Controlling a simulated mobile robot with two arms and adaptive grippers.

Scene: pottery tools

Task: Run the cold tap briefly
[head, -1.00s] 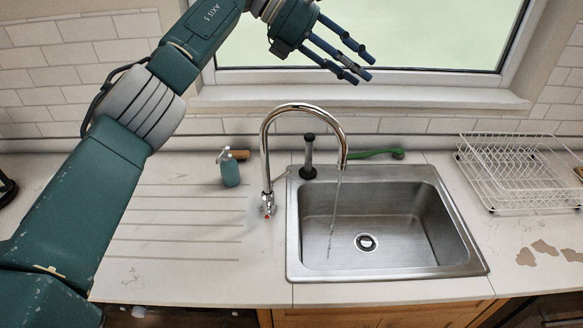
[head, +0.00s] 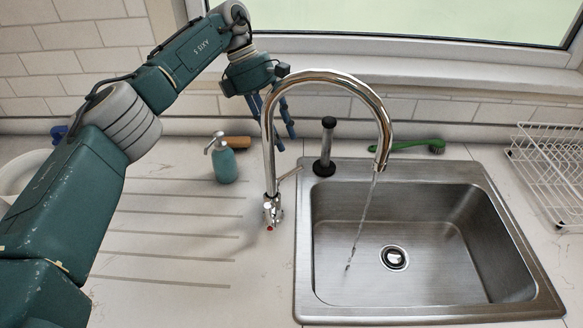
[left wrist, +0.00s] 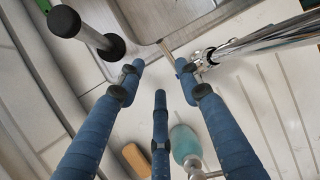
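The chrome tap (head: 268,170) stands at the left rear of the sink, its gooseneck arching over the basin. A thin stream of water (head: 368,205) falls from its spout. A slim lever (head: 291,173) sticks out from the tap's base; it also shows in the left wrist view (left wrist: 166,48). A red mark shows low on the tap body. My left gripper (head: 284,135) points down behind the tap, partly hidden by the neck. In the left wrist view its fingers (left wrist: 159,72) are spread and empty, with the lever just beyond the tips. My right gripper is not visible.
The steel sink (head: 305,270) is empty. A black-and-grey plunger-like tool (head: 327,145) stands behind it. A teal bottle (head: 224,165) and a wooden-backed brush (head: 238,142) are left of the tap. A green brush (head: 415,145) and a wire rack (head: 550,180) are right.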

